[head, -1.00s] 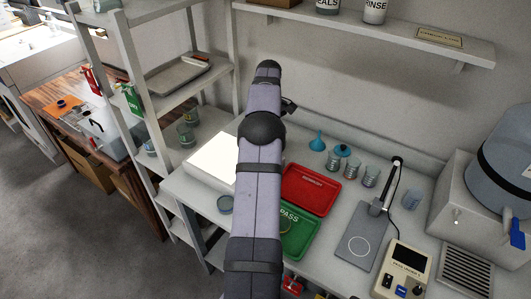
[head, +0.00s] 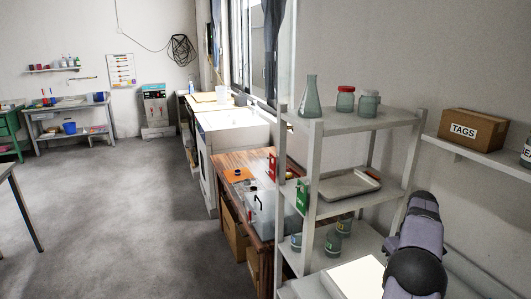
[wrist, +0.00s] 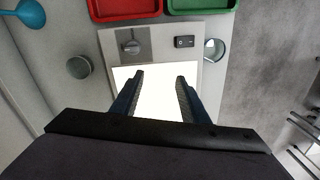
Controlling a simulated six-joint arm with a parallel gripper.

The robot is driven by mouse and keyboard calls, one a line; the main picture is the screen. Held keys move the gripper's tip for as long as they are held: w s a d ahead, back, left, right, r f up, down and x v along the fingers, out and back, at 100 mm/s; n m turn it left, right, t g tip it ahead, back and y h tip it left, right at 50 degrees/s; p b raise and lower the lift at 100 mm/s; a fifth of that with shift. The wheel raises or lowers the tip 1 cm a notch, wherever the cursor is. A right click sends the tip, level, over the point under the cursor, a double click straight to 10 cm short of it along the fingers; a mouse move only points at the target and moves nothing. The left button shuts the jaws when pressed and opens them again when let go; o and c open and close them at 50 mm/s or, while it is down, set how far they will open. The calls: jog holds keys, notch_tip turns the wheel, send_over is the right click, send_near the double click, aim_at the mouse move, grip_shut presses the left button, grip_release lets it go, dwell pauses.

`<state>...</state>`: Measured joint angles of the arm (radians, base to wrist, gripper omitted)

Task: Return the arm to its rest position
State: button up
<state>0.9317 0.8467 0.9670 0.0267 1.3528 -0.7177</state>
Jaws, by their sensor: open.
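My gripper (wrist: 156,95) shows in the wrist view with its two fingers apart and nothing between them. It hangs over a device with a bright white panel (wrist: 150,78), a knob (wrist: 131,46) and a black switch (wrist: 184,42). The height above the panel is hard to tell. In the head view my arm stands at the lower right, and the gripper itself is out of that picture. The white panel (head: 357,278) also shows there, at the bottom edge.
A red tray (wrist: 122,8) and a green tray (wrist: 200,5) lie beyond the device. A round glass vessel (wrist: 79,67) stands left of it, another (wrist: 213,49) right. A grey shelf rack (head: 360,121) with flasks and jars stands beside the arm. Open floor (head: 150,210) lies left.

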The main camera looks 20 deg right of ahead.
jog(key=w+a+r, duration=0.1)
jog(key=w+a, duration=0.4)
jog(key=a, duration=0.8)
jog(key=s+a+f+n, duration=0.1)
jog(key=s+a, duration=0.3)
jog(key=a, duration=0.8)
jog(key=s+a+f+n, duration=0.1)
jog(key=s+a, duration=0.2)
jog(key=a, duration=0.9)
jog(key=s+a+f, duration=0.3)
jog(key=s+a, duration=0.3)
jog(key=s, duration=0.3)
notch_tip(320, 180, down, 14)
jog(key=b, duration=1.4)
jog(key=shift+f+n, duration=0.15)
jog(key=shift+n, duration=0.15)
jog(key=shift+w+a+b, duration=0.1)
jog(key=shift+b, duration=0.2)
notch_tip(320, 180, down, 21)
jog(key=b, duration=2.1)
jog(key=shift+f, duration=0.2)
